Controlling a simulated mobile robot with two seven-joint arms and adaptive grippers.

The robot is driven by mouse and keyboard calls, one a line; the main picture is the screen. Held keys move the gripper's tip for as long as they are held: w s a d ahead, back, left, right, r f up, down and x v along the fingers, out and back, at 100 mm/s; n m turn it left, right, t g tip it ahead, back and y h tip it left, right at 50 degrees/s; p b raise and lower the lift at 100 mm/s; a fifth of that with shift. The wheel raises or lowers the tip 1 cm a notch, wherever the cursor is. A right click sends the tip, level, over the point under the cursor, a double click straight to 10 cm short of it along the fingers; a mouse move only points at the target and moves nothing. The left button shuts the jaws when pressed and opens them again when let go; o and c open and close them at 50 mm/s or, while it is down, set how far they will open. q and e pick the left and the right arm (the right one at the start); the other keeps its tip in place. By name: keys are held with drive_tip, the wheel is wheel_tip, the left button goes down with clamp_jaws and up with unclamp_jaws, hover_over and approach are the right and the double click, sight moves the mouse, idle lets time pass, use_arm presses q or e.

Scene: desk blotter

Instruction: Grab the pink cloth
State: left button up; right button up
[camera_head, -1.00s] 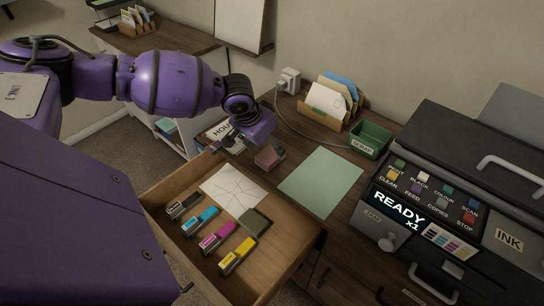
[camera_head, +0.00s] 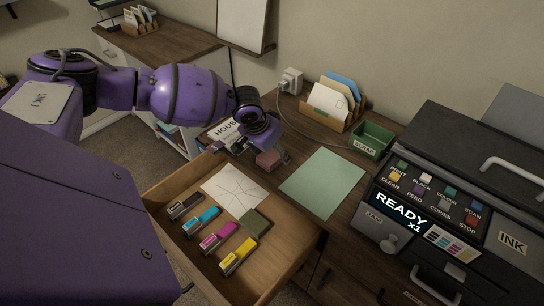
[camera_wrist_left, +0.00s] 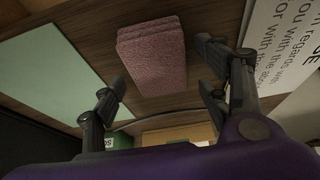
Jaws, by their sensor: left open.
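The pink cloth (camera_head: 267,160) is a small folded block lying on the dark wooden desk, between the open drawer and the green sheet. It shows whole in the left wrist view (camera_wrist_left: 152,55), its near end narrowing into the gap between the fingers. My left gripper (camera_head: 264,149) is open above the cloth and partly covers it in the head view. In the left wrist view its open fingers (camera_wrist_left: 160,88) stand to either side with nothing held between them. Whether they touch the cloth I cannot tell. My right gripper is not in view.
The open drawer (camera_head: 290,262) holds several coloured cartridges, a white paper and a dark green pad (camera_head: 256,222). A pale green sheet (camera_head: 322,183) lies right of the cloth. A green scrap tray (camera_head: 372,140), an envelope holder (camera_head: 333,108) and a printer (camera_head: 450,190) stand beyond.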

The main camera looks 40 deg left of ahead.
use_arm(q)
drive_tip(key=shift+f, duration=0.15)
idle(0.4)
drive_tip(key=shift+c, duration=0.4)
drive_tip(key=c, duration=0.8)
drive_tip(key=shift+s+d+f, duration=0.1)
drive_tip(key=shift+s, duration=0.05)
drive_tip(key=shift+c, duration=0.7)
